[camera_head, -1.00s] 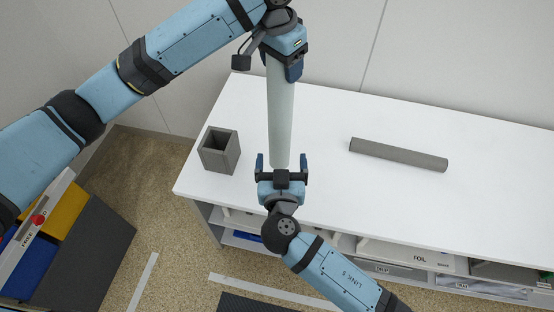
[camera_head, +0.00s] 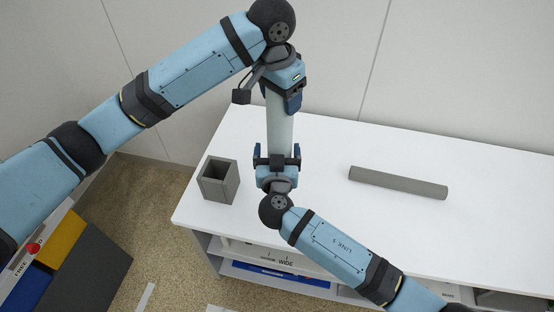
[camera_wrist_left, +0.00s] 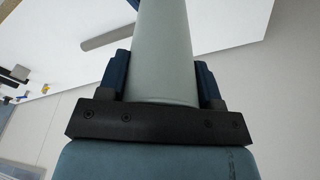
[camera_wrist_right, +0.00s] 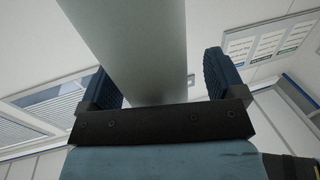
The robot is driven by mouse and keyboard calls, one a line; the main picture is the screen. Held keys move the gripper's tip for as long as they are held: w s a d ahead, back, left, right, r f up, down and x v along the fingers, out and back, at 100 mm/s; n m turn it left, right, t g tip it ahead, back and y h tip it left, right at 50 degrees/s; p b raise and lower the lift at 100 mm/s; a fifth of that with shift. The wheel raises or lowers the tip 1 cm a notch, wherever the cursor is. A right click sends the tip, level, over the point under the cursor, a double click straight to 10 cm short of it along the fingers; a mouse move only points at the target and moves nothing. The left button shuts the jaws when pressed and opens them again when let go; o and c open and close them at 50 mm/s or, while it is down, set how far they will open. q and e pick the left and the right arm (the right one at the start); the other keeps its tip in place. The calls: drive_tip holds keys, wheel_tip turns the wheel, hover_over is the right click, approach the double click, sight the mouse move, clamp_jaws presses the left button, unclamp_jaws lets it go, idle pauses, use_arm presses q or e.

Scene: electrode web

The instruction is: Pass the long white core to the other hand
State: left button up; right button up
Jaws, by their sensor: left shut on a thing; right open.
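The long white core (camera_head: 280,125) stands nearly upright in the head view, between my two grippers. My left gripper (camera_head: 285,98) is shut on its upper end; the left wrist view shows the core (camera_wrist_left: 165,50) between both fingers. My right gripper (camera_head: 277,155) is open at the core's lower part, with a finger on each side. In the right wrist view the core (camera_wrist_right: 135,45) lies between the open fingers, with a gap at the right finger. The core's lower end is hidden behind the right gripper in the head view.
A grey tube (camera_head: 398,182) lies on the white table (camera_head: 350,230) at the right. A square grey open holder (camera_head: 219,181) stands near the table's left corner. Shelves with labelled bins (camera_head: 275,272) are under the table. Blue and yellow bins (camera_head: 62,240) stand at lower left.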

drive_tip(key=c, duration=1)
use_arm(q)
drive_tip(key=o, duration=1)
use_arm(e)
drive_tip(key=shift+r, duration=0.1)
drive_tip(key=shift+c, duration=1)
use_arm(q)
drive_tip(key=shift+r, duration=0.1)
